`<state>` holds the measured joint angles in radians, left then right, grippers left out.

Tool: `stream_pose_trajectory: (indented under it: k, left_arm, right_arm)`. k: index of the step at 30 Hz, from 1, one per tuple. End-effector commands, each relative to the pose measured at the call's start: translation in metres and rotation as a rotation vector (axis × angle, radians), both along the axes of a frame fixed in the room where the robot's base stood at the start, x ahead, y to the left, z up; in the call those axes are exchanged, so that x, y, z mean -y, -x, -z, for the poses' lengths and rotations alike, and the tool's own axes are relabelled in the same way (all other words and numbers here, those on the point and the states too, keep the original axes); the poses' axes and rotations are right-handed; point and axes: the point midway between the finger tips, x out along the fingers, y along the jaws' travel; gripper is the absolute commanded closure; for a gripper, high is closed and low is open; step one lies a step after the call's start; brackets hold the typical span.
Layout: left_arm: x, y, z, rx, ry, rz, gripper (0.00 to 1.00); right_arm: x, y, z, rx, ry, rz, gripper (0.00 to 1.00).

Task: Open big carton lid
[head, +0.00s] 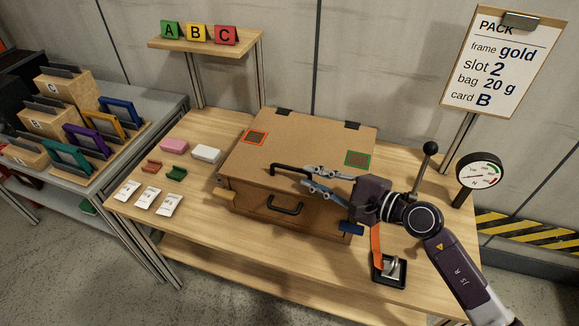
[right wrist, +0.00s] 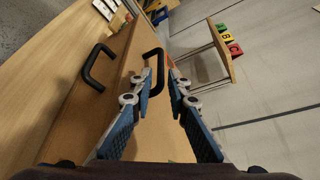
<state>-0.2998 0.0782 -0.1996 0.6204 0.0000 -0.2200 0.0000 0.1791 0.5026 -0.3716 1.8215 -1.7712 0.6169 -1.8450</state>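The big brown carton (head: 255,195) stands on the wooden table, its lid (head: 300,145) lying flat and closed. The lid has a red-framed patch at left, a green-framed patch at right and black hinges at the back. A black bar handle (head: 290,168) sits at the lid's front edge; it also shows in the right wrist view (right wrist: 153,52). A second black handle (head: 285,208) is on the carton's front. My right gripper (head: 308,178) is at the right end of the lid handle. Its fingers stand apart with the handle's end between the tips; contact is unclear. My left gripper is out of view.
Pink (head: 173,146) and white (head: 206,154) blocks, small red and green pieces and white packets (head: 148,199) lie left of the carton. A gauge (head: 480,172), a black-knobbed lever (head: 430,148) and a dark tray (head: 388,271) stand to the right. A lettered shelf (head: 205,43) is behind.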

Motion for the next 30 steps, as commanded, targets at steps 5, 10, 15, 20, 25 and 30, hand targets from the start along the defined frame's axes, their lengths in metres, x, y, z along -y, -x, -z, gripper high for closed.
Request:
stream_pose_trajectory:
  k: [5, 10, 15, 20, 25, 30]
  left_arm:
    - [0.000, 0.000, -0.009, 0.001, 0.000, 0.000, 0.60]
    - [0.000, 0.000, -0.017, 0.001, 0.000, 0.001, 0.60]
    - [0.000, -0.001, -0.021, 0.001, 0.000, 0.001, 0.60]
    - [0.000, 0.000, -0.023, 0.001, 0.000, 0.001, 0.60]
    - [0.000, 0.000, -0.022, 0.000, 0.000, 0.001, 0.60]
    - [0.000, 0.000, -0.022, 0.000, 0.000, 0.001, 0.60]
  right_arm:
    - [-0.016, -0.012, 0.001, 0.002, 0.000, -0.002, 0.84]
    - [-0.037, -0.028, 0.006, 0.000, -0.003, -0.002, 0.84]
    - [-0.052, -0.040, 0.012, 0.001, -0.001, 0.000, 0.84]
    - [-0.059, -0.045, 0.015, 0.002, 0.000, -0.002, 0.84]
    - [-0.060, -0.046, 0.016, 0.002, 0.001, -0.001, 0.84]
    - [-0.059, -0.046, 0.016, 0.001, 0.000, -0.002, 0.91]
